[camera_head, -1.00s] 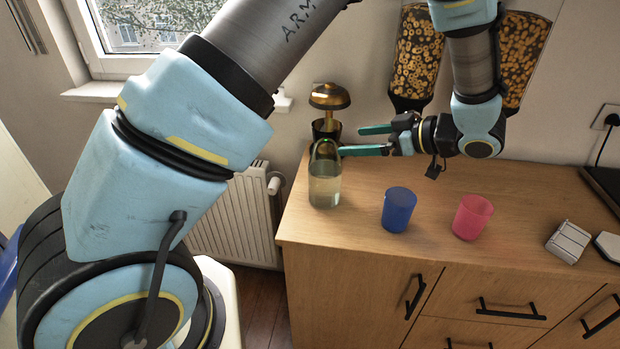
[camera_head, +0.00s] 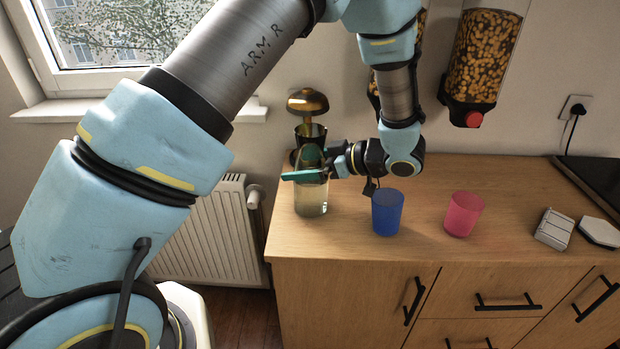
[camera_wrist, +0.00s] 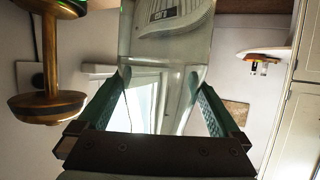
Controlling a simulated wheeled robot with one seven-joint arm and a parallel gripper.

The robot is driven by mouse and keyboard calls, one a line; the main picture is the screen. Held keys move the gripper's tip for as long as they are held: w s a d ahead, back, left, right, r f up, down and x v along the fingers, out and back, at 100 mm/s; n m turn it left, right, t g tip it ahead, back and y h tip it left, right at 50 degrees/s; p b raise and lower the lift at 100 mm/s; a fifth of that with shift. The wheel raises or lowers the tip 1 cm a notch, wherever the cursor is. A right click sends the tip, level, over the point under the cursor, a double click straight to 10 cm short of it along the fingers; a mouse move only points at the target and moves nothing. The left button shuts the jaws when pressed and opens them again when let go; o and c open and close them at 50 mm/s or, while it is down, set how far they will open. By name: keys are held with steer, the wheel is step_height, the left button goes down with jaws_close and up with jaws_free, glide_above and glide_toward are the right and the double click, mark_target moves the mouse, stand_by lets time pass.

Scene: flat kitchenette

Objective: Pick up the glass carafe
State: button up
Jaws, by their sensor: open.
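The glass carafe (camera_head: 311,201) stands upright near the left end of the wooden counter, clear with pale liquid in its lower part. My gripper (camera_head: 299,166) is open at the height of the carafe's upper part. One green finger crosses in front of the glass; the other is behind it and partly hidden. In the wrist view, the clear carafe (camera_wrist: 165,42) fills the space between and beyond the two green fingers of my gripper (camera_wrist: 162,78). I cannot tell whether either finger touches the glass.
A brass-topped object (camera_head: 308,104) stands just behind the carafe; its brass part (camera_wrist: 50,70) shows at left in the wrist view. A blue cup (camera_head: 387,213) and a pink cup (camera_head: 464,214) stand to the right. The counter's left edge (camera_head: 271,235) is close to the carafe.

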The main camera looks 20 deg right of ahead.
steer(key=shift+w+a+f, duration=0.3)
steer(key=shift+a+f, duration=0.1)
steer(key=shift+f, duration=0.05)
